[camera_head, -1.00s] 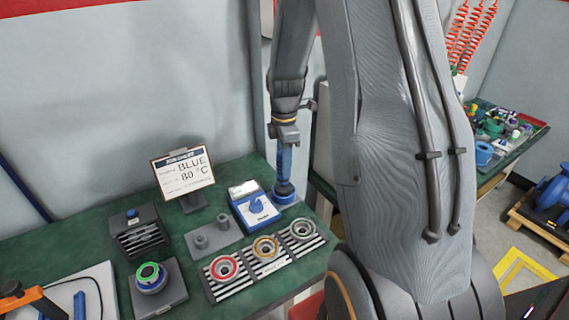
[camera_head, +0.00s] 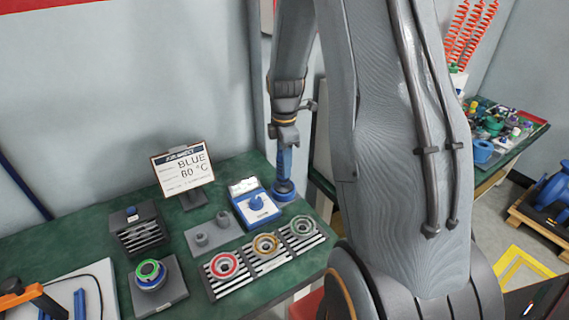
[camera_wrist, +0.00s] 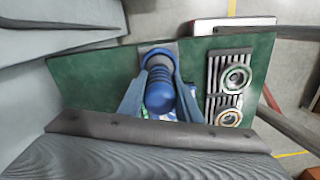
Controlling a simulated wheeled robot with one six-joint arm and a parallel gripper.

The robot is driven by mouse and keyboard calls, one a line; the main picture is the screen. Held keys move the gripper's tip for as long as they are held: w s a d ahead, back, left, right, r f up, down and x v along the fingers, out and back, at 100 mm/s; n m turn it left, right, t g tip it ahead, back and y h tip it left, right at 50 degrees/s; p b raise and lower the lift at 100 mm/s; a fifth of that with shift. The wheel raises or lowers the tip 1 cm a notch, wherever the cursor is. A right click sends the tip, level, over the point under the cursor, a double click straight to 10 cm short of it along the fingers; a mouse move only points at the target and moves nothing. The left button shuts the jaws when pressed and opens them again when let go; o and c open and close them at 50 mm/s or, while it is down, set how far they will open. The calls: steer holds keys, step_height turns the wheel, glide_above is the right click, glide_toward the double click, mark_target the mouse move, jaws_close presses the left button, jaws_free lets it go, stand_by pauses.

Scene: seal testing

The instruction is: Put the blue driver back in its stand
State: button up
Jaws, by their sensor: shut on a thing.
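My gripper (camera_head: 284,165) is shut on the blue driver, pointing down at the back right of the green bench. In the wrist view the driver (camera_wrist: 160,90) is a ribbed blue cylinder with a rounded end, between my two blue-grey fingers (camera_wrist: 160,100).
A tray of rings (camera_head: 265,261) is in front. A sign reading BLUE (camera_head: 184,172) stands at the back. The bench's right edge is close to the base.

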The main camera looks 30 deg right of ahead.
steer(key=shift+f, duration=0.15)
stand_by(0.8)
steer(key=o, duration=1.3)
steer(key=shift+c, duration=0.2)
step_height(320, 180, up, 9)
steer(key=p, duration=0.7)
steer(key=shift+s, duration=0.1)
